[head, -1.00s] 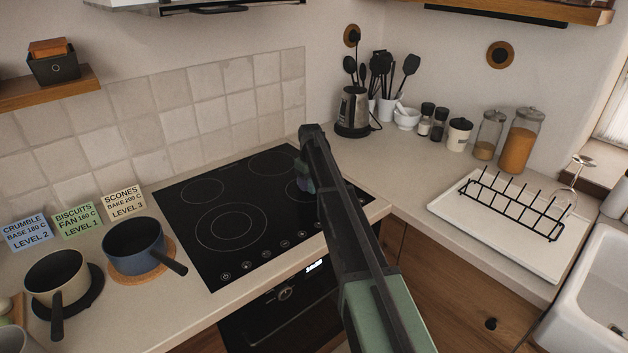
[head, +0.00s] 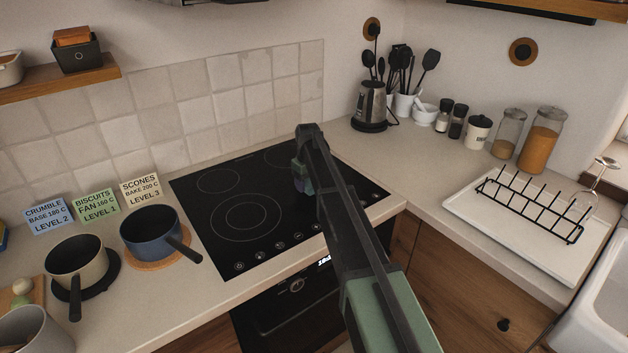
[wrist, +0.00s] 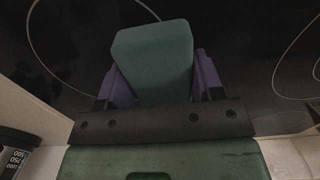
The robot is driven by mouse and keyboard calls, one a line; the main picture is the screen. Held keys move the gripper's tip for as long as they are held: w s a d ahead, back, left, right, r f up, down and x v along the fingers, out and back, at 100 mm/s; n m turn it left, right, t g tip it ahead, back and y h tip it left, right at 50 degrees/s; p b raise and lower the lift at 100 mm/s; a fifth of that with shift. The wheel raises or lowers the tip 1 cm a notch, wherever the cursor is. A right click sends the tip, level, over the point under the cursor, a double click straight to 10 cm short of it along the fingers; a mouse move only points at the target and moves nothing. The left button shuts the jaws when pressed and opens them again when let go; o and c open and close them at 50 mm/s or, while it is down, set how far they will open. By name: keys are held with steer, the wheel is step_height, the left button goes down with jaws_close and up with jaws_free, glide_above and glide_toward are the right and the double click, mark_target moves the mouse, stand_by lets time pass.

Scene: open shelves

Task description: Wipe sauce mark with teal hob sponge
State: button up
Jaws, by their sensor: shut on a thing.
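A teal sponge (wrist: 153,58) is held between the purple fingers of my gripper (wrist: 158,85) in the wrist view, over the black hob. In the head view my gripper (head: 302,176) is over the right half of the hob (head: 228,235), and my arm hides part of the hob's right side. I cannot tell whether the sponge touches the glass. No sauce mark can be made out in either view.
A blue pan (head: 148,230) and a cream pan (head: 76,262) stand left of the hob. A kettle (head: 370,105) and utensil pots are behind on the right. A dish rack (head: 530,205) sits on a white tray. Counter between is clear.

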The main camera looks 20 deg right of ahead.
step_height(320, 180, up, 6)
steer(key=p, duration=0.6)
steer(key=shift+d, duration=0.1)
step_height(320, 180, up, 3)
steer(key=p, duration=0.3)
steer(key=shift+r, duration=0.15)
